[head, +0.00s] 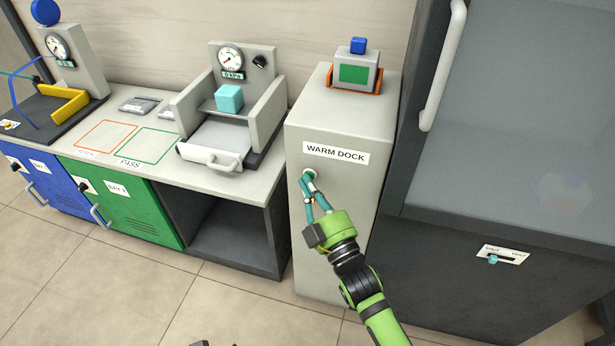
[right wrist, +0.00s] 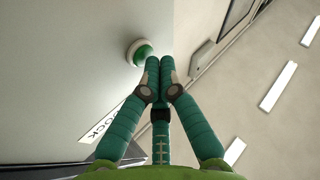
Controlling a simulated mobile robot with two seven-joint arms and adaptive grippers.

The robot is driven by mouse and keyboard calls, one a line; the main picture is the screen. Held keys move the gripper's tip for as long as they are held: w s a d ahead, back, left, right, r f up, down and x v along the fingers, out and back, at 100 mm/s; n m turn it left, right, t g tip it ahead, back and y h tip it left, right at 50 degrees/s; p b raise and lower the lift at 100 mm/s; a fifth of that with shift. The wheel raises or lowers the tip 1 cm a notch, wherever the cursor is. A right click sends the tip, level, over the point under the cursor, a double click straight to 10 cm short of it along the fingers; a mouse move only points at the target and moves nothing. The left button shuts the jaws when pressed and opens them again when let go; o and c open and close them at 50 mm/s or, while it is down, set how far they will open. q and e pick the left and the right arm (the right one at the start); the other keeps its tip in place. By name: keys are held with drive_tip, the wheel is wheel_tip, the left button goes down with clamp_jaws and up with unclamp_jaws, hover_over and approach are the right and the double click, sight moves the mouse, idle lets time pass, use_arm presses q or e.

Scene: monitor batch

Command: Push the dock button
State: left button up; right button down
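The dock button is a round green cap in a pale ring. In the head view the button (head: 309,173) is on the front of the grey pedestal (head: 340,215), below the "WARM DOCK" label (head: 336,153). In the right wrist view the button (right wrist: 140,52) shows just left of the fingertips. My right gripper (head: 308,184) is in front of the button and partly covers it. In the right wrist view its teal fingers (right wrist: 160,66) are together with nothing between them. I cannot tell whether they touch the button.
A small grey device with a green screen (head: 354,73) sits in an orange holder on the pedestal. A dark cabinet (head: 500,180) stands close on the right. At left is a bench with a gauge press (head: 232,62) and a pale teal cube (head: 229,98). The floor in front is clear.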

drive_tip(key=s+a+p, duration=0.2)
drive_tip(key=s, duration=0.4)
idle(0.4)
